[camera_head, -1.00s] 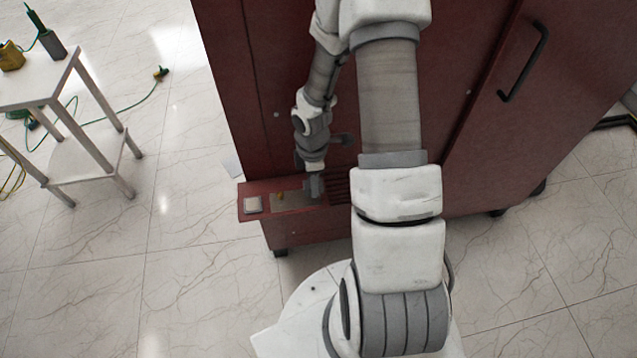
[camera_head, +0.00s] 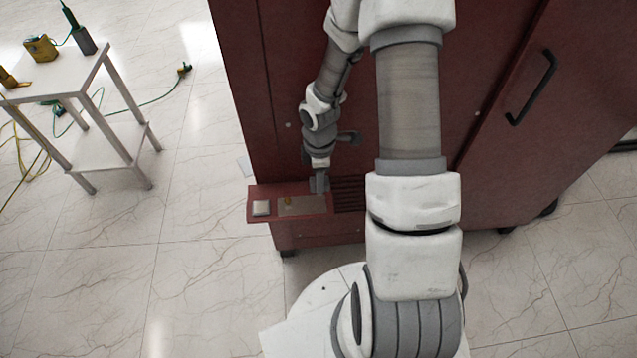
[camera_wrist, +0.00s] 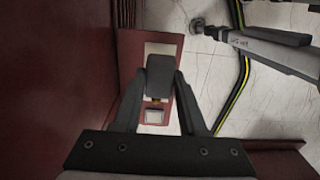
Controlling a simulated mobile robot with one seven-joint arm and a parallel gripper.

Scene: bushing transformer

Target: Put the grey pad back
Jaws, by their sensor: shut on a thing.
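My gripper (camera_wrist: 160,88) is shut on a dark grey pad (camera_wrist: 160,72), held between its two fingers in the wrist view. In the head view my gripper (camera_head: 320,183) is over the right part of a small dark red ledge (camera_head: 252,191) on the cabinet front. The ledge carries a flat grey-beige plate (camera_head: 305,207) and a pale square piece (camera_head: 261,208) at its left end. In the wrist view the pad hides part of the plate (camera_wrist: 160,48). I cannot tell whether the pad touches the ledge.
The dark red cabinet (camera_head: 245,110) rises behind the ledge. Its door has a black handle (camera_head: 533,88). A white side table (camera_head: 75,72) with a yellow thing (camera_head: 41,48) and green-cabled tools stands at the left. The tiled floor between is mostly clear.

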